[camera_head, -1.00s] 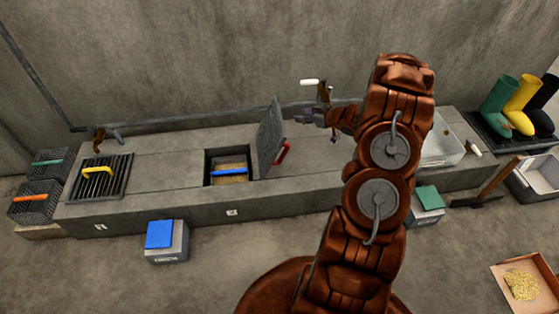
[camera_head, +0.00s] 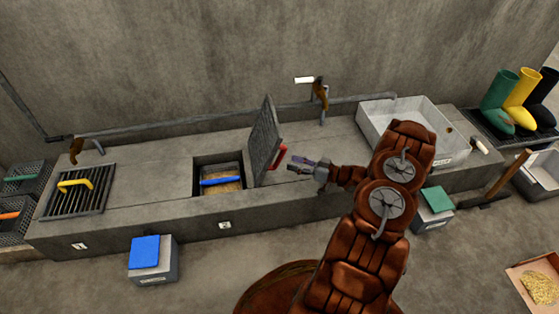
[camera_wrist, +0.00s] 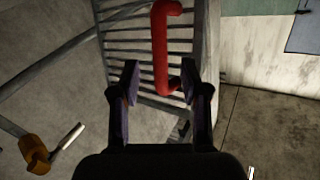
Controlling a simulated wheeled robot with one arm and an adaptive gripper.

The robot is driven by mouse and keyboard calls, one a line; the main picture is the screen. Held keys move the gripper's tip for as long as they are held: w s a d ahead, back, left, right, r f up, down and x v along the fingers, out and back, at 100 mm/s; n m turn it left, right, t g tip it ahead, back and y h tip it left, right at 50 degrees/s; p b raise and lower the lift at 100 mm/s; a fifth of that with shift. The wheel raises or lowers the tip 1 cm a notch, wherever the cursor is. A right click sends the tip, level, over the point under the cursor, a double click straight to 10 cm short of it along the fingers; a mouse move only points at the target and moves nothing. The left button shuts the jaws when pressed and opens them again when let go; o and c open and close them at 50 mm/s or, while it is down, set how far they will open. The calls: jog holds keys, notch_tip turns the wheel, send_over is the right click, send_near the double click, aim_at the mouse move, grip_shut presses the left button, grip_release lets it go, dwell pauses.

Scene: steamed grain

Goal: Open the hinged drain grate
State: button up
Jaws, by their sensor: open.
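A hinged grate (camera_head: 265,138) with a red handle (camera_head: 278,157) stands steeply raised at the right edge of a square opening in the grey counter. The handle is on the grate's right face. My gripper (camera_head: 300,165) is open and empty, just right of the handle and apart from it in the head view. In the wrist view the red handle (camera_wrist: 165,50) shows ahead of my open gripper (camera_wrist: 160,82), its lower end near the right fingertip; I cannot tell whether they touch. Another grate (camera_head: 75,203) with a yellow handle lies flat at the left.
A blue-handled item (camera_head: 221,181) sits inside the opening. A white basin (camera_head: 370,122) stands at the right and a tap (camera_head: 320,92) behind. A blue-topped box (camera_head: 146,252) and a green-topped box (camera_head: 437,200) stand before the counter.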

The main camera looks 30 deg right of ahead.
aim_at(279, 159)
jog(key=b+x, duration=0.2)
jog(key=x, duration=0.4)
jog(key=shift+w+a, duration=0.15)
jog(key=shift+c, duration=0.2)
grip_shut()
dwell(0.5)
